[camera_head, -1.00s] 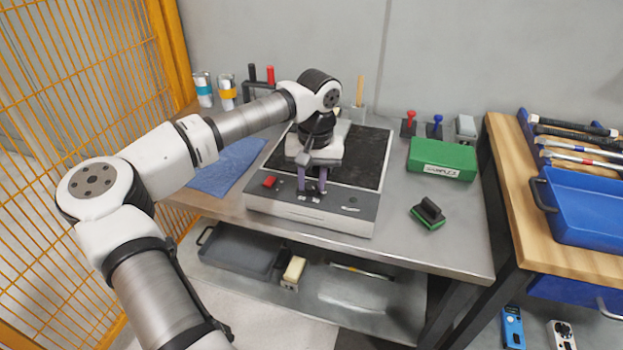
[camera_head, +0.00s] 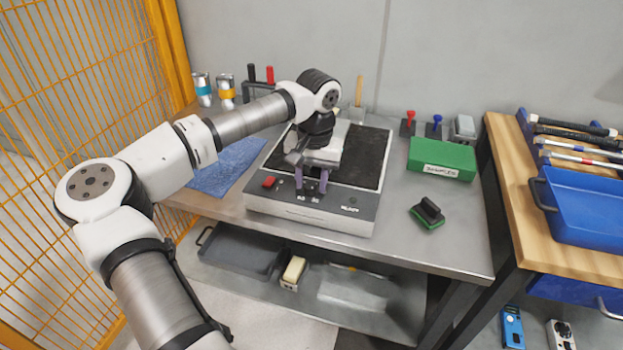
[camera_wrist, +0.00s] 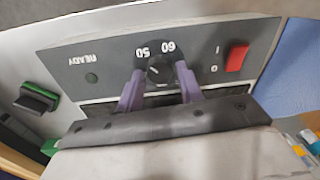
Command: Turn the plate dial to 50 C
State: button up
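The hot plate (camera_head: 350,228) stands on the steel bench, its grey control panel facing front. The wrist view shows the panel (camera_wrist: 115,58) upside down, with the black dial (camera_wrist: 160,70) below the printed 50 and 60. My gripper (camera_wrist: 160,72) has its two purple fingers on either side of the dial, with what looks like a narrow gap at each side. In the head view my gripper (camera_head: 311,192) is over the front of the panel and hides the dial. The dial's pointer is too blurred to read.
A red switch (camera_wrist: 236,57) and a dark READY lamp (camera_wrist: 91,77) flank the dial. A green box (camera_head: 442,160) and a black-and-green brush (camera_head: 428,214) lie to the right. A blue cloth (camera_head: 225,168) lies to the left.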

aim_at(315, 185)
jog(key=shift+o, duration=1.1)
notch_tip(315, 185, up, 14)
jog(key=shift+d, duration=0.35)
jog(key=shift+s+f, duration=0.1)
